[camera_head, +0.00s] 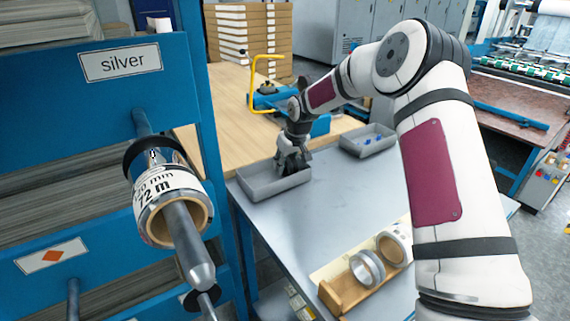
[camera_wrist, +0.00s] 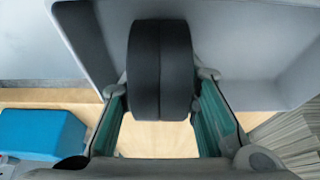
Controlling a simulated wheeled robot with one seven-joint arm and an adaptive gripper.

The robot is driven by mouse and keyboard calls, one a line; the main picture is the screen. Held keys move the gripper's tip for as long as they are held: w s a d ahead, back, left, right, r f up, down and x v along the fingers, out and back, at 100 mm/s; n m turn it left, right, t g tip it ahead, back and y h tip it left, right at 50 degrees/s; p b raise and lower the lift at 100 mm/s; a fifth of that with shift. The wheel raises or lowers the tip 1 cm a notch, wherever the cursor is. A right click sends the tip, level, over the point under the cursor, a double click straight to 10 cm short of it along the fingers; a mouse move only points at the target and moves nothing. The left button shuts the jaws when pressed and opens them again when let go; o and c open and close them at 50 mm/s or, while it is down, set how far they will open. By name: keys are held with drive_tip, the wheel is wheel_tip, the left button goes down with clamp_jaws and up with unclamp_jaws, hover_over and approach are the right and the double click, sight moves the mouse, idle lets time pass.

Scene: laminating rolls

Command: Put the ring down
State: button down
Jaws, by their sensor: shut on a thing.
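My gripper (camera_head: 293,163) points down into the left grey tray (camera_head: 268,190) on the grey table. In the wrist view, my gripper (camera_wrist: 162,84) is shut on a black ring (camera_wrist: 161,50), with one finger on each side of it. The ring shows edge-on, with a groove around its middle. The grey tray (camera_wrist: 275,50) shows behind and around the ring. I cannot tell whether the ring touches the tray floor. In the head view the fingers and arm largely hide the ring.
A second grey tray (camera_head: 367,141) with small blue items stands to the right. A wooden cradle (camera_head: 345,297) holding rolls is near the table front. At left, a labelled silver roll (camera_head: 165,190) sits on a spindle of the blue rack (camera_head: 100,270). The middle of the table is clear.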

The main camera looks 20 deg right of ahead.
sight(293, 167)
drive_tip(key=c, duration=1.2)
unclamp_jaws()
drive_tip(key=p+v, duration=0.1)
drive_tip(key=v, duration=1.1)
drive_tip(key=shift+s+r, duration=0.1)
drive_tip(key=shift+r, duration=0.05)
